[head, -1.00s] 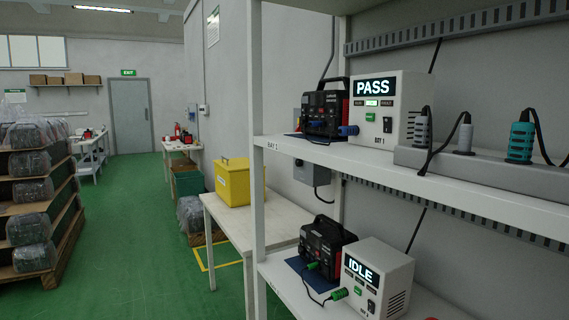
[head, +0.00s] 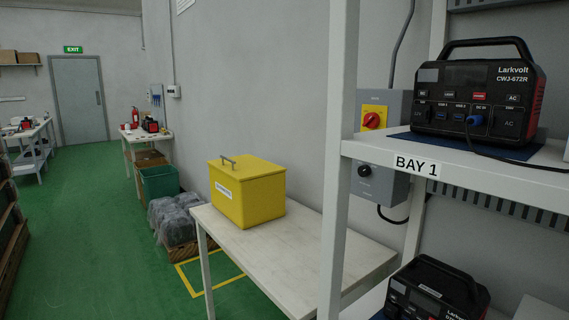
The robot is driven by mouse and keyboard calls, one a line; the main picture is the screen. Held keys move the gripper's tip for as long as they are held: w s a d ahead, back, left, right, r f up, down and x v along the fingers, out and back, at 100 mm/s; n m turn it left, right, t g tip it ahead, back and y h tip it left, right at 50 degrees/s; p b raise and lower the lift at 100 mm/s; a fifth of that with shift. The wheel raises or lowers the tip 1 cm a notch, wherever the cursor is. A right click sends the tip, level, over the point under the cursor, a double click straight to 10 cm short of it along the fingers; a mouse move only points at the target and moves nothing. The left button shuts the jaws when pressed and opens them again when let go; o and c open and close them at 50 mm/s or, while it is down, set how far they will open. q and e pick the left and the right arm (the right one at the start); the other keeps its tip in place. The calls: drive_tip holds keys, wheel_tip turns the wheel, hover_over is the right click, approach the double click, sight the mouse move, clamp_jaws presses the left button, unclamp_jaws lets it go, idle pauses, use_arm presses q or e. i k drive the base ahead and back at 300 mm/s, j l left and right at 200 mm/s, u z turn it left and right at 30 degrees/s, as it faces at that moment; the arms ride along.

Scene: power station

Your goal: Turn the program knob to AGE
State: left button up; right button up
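A grey wall box (head: 386,186) behind the shelf post carries a small black round knob (head: 364,171). I cannot tell whether this is the program knob, and no AGE marking is readable. Above it, a grey box (head: 398,104) carries a red rotary switch on a yellow plate (head: 371,120). The shelf and its post partly cover these boxes. Neither of my grippers is in view.
A white shelf rack labelled BAY 1 (head: 417,166) fills the right side, with a black power station (head: 477,90) on it and another (head: 437,292) below. A yellow lidded box (head: 247,190) stands on a white table (head: 300,245). Green floor (head: 95,230) at left is clear.

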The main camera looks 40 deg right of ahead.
sight(364, 171)
drive_tip(key=i+z, duration=0.2)
drive_tip(key=i, duration=0.2)
drive_tip(key=i+j+z, duration=0.15)
drive_tip(key=i, duration=0.25)
drive_tip(key=i+j+z, duration=0.2)
drive_tip(key=i, duration=0.2)
